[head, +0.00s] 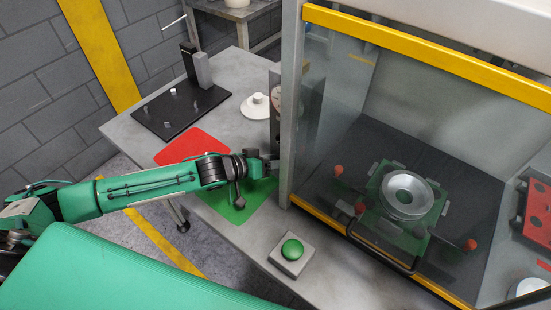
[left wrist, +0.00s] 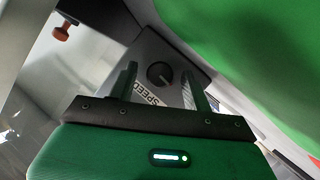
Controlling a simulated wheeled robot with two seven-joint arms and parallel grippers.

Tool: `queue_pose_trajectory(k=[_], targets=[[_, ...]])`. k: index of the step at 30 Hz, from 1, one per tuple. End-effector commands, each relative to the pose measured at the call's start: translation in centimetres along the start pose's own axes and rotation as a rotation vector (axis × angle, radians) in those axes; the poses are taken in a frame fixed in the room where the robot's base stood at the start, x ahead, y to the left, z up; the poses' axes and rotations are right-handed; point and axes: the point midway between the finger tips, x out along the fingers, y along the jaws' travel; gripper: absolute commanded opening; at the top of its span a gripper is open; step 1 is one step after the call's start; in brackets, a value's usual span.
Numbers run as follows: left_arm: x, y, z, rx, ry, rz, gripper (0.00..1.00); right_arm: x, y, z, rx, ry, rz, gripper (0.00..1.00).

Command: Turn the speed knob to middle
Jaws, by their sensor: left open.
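The speed knob (left wrist: 160,75) is a round dark knob on a grey control box (left wrist: 150,55) marked "SPEED" in the left wrist view. Its pointer direction is too small to tell. My left gripper (left wrist: 160,72) is open, with one finger to each side of the knob in that view. I cannot tell whether the fingers touch it. In the head view my left gripper (head: 268,166) is at the lower end of the grey box (head: 275,110) beside the enclosure post, and the knob is hidden there. My right gripper is not in view.
The glass enclosure (head: 400,42) with a yellow-edged frame stands right of the gripper. A green button (head: 292,249) on a grey block sits in front. A black plate (head: 180,112) and white knobbed disc (head: 256,106) are behind.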

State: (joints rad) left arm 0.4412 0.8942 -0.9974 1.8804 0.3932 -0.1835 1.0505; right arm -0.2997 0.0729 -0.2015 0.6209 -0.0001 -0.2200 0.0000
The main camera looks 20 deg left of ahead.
Motion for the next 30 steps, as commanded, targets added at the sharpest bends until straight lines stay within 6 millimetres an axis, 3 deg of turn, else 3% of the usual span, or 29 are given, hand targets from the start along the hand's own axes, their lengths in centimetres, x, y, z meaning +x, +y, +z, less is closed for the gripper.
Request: queue_pose_trajectory(k=[8,12,15,23,30], targets=[[0.1,0.0,0.0,0.0,0.0,0.0,0.48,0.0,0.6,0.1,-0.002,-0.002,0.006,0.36],[0.1,0.0,0.0,0.0,0.0,0.0,0.2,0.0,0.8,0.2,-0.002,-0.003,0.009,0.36],[0.1,0.0,0.0,0.0,0.0,0.0,0.05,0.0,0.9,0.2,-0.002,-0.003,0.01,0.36],[0.0,0.1,-0.1,0.024,-0.005,-0.014,0.05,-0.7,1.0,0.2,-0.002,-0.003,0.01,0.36],[-0.1,0.4,-0.4,0.127,-0.027,-0.072,0.05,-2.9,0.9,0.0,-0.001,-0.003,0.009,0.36]])
